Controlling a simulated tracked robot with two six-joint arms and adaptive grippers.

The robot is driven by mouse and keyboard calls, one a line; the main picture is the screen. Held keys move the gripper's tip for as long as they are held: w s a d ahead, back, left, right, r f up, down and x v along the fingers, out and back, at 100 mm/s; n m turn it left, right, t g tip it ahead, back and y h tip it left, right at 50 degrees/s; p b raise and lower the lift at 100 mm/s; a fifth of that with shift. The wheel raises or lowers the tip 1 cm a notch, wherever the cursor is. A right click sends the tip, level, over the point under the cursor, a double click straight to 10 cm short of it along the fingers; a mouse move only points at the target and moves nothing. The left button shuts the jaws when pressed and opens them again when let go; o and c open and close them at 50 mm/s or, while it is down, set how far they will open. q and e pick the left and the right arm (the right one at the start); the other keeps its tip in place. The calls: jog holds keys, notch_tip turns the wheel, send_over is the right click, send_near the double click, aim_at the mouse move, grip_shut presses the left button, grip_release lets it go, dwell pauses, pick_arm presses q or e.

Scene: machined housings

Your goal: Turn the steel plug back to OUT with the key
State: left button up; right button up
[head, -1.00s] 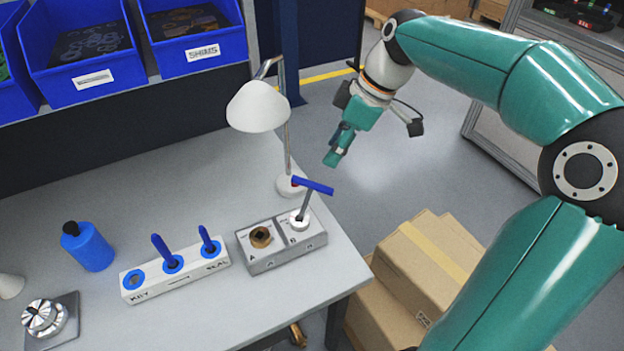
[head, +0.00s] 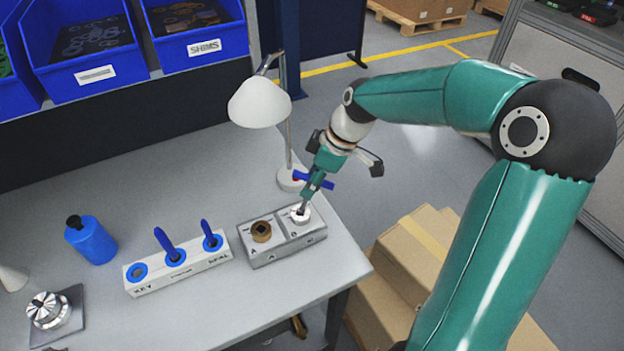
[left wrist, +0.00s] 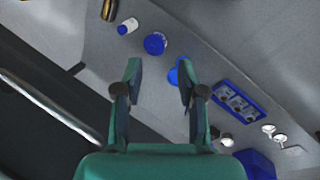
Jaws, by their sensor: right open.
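The T-handled key stands in the steel plug (head: 299,215) at position B of the grey housing (head: 275,257); its blue crossbar (head: 327,183) is partly covered by my gripper. My right gripper (head: 308,196) is open at the key, its fingers overlapping the crossbar and upper shaft; whether they touch it I cannot tell. A brass plug (head: 261,231) sits at position A. Which mark the steel plug points to is too small to read. My left gripper (left wrist: 160,80) is open and empty in the left wrist view, and outside the head view.
A white rack (head: 150,288) with two blue-handled tools and an empty KEY hole stands left of the housing. A lamp (head: 260,103) stands behind it. A blue bottle (head: 92,240) and a metal knob (head: 47,310) are farther left. Cardboard boxes (head: 415,255) stand off the table's right edge.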

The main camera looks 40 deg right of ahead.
jog(key=shift+c, duration=0.2)
grip_shut()
jog(key=shift+n+b, duration=0.3)
jog(key=shift+n, duration=0.1)
jog(key=shift+c, duration=2.1)
grip_release()
jog(key=shift+n, duration=0.3)
jog(key=o, duration=0.5)
jog(key=shift+c, duration=0.2)
jog(key=shift+r, duration=0.1)
